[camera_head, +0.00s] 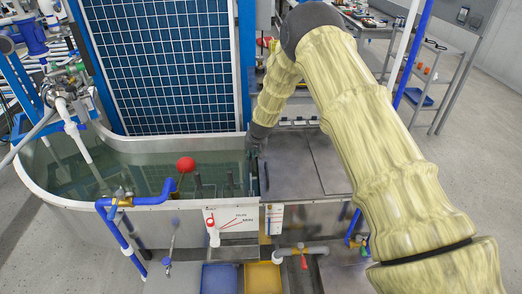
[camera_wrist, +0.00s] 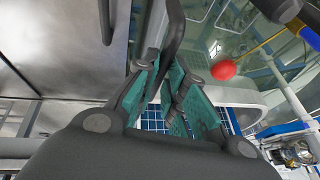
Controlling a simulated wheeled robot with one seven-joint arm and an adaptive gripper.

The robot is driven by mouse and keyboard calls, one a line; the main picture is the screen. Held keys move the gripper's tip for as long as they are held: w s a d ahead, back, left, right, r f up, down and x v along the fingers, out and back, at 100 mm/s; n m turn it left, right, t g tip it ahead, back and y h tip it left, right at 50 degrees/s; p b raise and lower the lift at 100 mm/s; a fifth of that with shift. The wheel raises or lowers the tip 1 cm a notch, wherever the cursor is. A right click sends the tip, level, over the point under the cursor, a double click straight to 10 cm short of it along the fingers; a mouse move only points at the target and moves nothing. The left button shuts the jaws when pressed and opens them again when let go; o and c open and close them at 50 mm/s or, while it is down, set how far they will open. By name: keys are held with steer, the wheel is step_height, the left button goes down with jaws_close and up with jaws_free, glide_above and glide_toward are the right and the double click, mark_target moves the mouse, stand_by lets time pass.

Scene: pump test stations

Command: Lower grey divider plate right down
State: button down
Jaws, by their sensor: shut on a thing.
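My gripper (camera_head: 252,148) reaches down at the right end of the water tank, beside the steel covers. In the wrist view, my gripper (camera_wrist: 168,88) has teal-padded fingers closed around a dark grey bar, which seems to be the upper part of the grey divider plate (camera_wrist: 175,28). The bar runs from between the pads toward the top of the picture. The plate's lower part is hidden, and I cannot tell how deep it sits. In the head view, my gripper and arm largely hide the plate.
The tank (camera_head: 40,172) holds water, with a red ball float (camera_head: 186,164) left of my gripper. Steel covers (camera_head: 300,165) lie to the right; a dark handle (camera_wrist: 105,20) shows there. A blue grid panel (camera_head: 165,65) stands behind. Blue pipes (camera_head: 150,200) cross the front rim.

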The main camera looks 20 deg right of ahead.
mark_target(251, 171)
step_height(251, 171, down, 11)
steer(key=b, duration=0.5)
steer(key=shift+f, duration=0.2)
steer(key=shift+s, duration=0.1)
steer(key=c, duration=1.5)
jaws_free()
steer(key=shift+f, duration=0.15)
steer(key=shift+a, duration=0.1)
steer(key=v, duration=1.2)
steer(key=shift+a, duration=0.15)
